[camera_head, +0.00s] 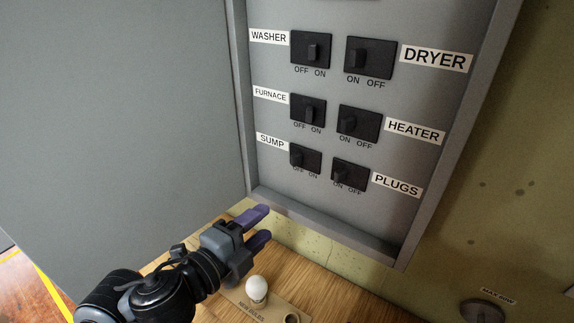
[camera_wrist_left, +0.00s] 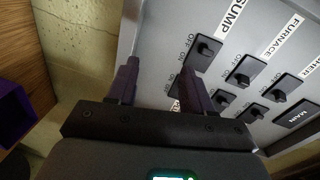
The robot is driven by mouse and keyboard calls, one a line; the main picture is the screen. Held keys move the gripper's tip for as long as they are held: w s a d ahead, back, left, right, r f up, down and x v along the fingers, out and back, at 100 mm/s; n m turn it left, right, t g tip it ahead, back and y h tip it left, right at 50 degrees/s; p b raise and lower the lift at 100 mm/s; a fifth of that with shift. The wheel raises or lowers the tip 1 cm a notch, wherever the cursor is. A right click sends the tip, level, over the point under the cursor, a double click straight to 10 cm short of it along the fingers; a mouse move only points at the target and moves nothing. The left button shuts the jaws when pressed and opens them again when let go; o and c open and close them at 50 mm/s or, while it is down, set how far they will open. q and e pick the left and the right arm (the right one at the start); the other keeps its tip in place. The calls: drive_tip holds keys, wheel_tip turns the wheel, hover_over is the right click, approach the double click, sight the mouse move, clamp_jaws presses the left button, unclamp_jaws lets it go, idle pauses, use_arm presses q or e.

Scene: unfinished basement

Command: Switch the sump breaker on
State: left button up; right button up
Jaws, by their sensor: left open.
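The sump breaker (camera_head: 313,161) is a black switch at the lower left of the grey panel, with a "SUMP" label (camera_head: 271,141) to its left. Its lever (camera_head: 297,157) sits toward the left, the side marked OFF. The sump breaker also shows near the top of the left wrist view (camera_wrist_left: 205,50). My left gripper (camera_head: 261,225) is open and empty, with purple fingers, below and left of the sump breaker and apart from it. In the left wrist view its fingers (camera_wrist_left: 160,75) point up toward the panel, the right one overlapping the breaker area. My right gripper is not in view.
Neighbouring breakers are furnace (camera_head: 308,110) just above and plugs (camera_head: 350,175) to the right. The panel's raised rim (camera_head: 325,228) runs below them. A large grey door (camera_head: 120,100) stands left. A white bulb (camera_head: 256,289) is on the wooden surface (camera_head: 345,295) below.

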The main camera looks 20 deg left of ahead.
use_arm(q)
drive_tip(key=m+t, duration=0.1)
approach(292, 162)
drive_tip(key=d+v, duration=0.1)
drive_tip(key=v, duration=0.1)
drive_tip(key=a, duration=0.1)
drive_tip(key=shift+m, duration=0.3)
drive_tip(key=b+x, duration=0.2)
drive_tip(key=x, duration=0.7)
drive_tip(key=shift+b, duration=0.3)
drive_tip(key=shift+w+d, duration=0.15)
drive_tip(key=shift+w, duration=0.45)
drive_tip(key=shift+t, duration=0.3)
